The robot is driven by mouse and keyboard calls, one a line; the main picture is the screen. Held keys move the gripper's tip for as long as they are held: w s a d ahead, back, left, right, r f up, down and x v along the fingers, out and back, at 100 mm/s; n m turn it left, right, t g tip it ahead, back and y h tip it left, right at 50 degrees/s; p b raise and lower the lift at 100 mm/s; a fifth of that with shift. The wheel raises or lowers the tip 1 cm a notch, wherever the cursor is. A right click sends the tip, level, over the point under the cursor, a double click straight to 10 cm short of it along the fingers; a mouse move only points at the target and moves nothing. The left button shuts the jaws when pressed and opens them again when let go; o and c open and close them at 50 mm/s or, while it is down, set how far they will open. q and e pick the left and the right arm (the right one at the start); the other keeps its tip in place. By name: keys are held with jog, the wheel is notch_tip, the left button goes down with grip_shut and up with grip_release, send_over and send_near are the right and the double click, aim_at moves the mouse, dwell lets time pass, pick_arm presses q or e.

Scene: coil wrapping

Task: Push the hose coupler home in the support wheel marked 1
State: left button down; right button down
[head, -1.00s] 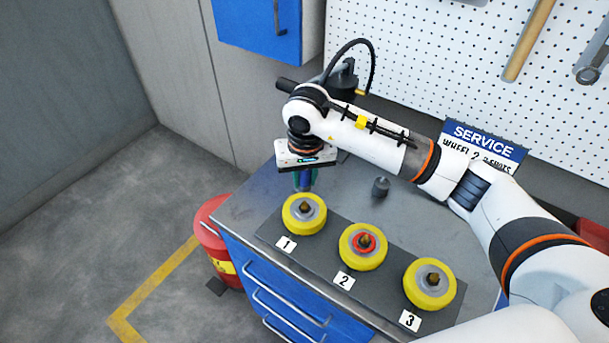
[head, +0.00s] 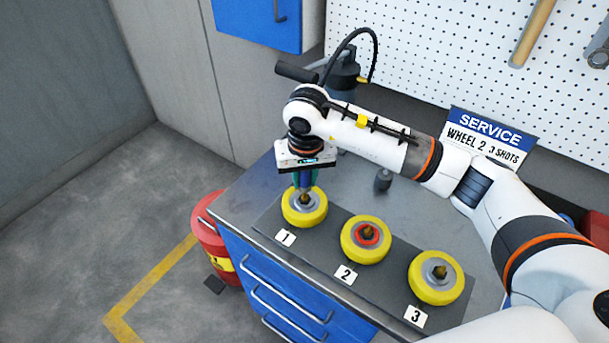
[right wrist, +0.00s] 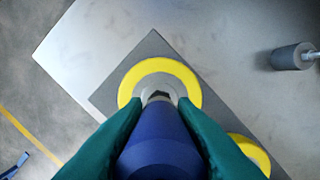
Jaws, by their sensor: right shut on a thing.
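My right gripper (head: 305,180) is shut on the blue hose coupler (right wrist: 160,148), with a green finger on each side in the right wrist view. The coupler points down, its tip at the grey hub of the yellow support wheel marked 1 (head: 290,212); this wheel also shows in the right wrist view (right wrist: 131,84). The coupler hides most of the hub's fitting, and I cannot tell how far it is seated. Support wheel 2 (head: 354,250) has a red ring around its fitting. Support wheel 3 (head: 431,291) has a grey hub. My left gripper is out of view.
The wheels stand on a dark mat (head: 385,292) with number tags, on a grey bench (head: 235,208). A sign (head: 487,139) reads "SERVICE WHEEL 2 3 SHOTS". A red bin (head: 208,240) stands left of the bench.

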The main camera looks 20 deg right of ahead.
jog(key=shift+b, duration=0.45)
dwell(0.6)
jog(key=shift+b, duration=0.4)
dwell(0.5)
jog(key=shift+b, duration=0.45)
jog(key=shift+f+b, duration=1.3)
jog(key=shift+f, duration=0.1)
jog(key=c, duration=1.1)
grip_release()
